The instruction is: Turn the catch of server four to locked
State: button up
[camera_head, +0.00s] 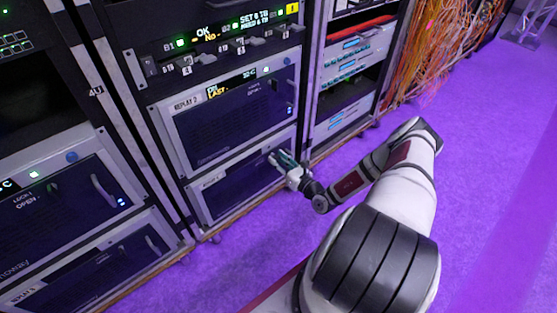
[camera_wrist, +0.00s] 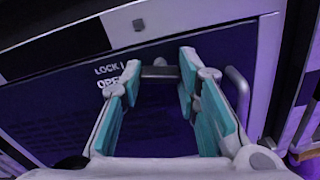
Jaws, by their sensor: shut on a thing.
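In the wrist view my gripper (camera_wrist: 160,76) has its two teal-padded fingers on either side of a short grey catch (camera_wrist: 160,72). The catch lies roughly level across the picture between the fingertips. To its left are the printed word LOCK (camera_wrist: 106,69) and, below it, the word OPEN, partly hidden by the left finger. In the head view my gripper (camera_head: 287,161) is at the upper right of the lowest dark-fronted server (camera_head: 235,190), under the REPLAY 2 unit. That server's label is too small to read, and the catch is hidden by the gripper there.
A bar handle (camera_wrist: 240,95) stands close to the right of the fingers. The REPLAY 2 unit (camera_head: 225,122) is just above. Another rack with a bottom unit (camera_head: 95,275) stands to the left. The purple floor (camera_head: 480,150) is open at right.

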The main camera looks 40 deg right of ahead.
jog(key=shift+m+b, duration=0.3)
jog(key=shift+m, duration=7.1)
jog(key=o, duration=1.2)
jog(key=shift+c, duration=0.2)
jog(key=s, duration=1.2)
jog(key=shift+d, duration=0.2)
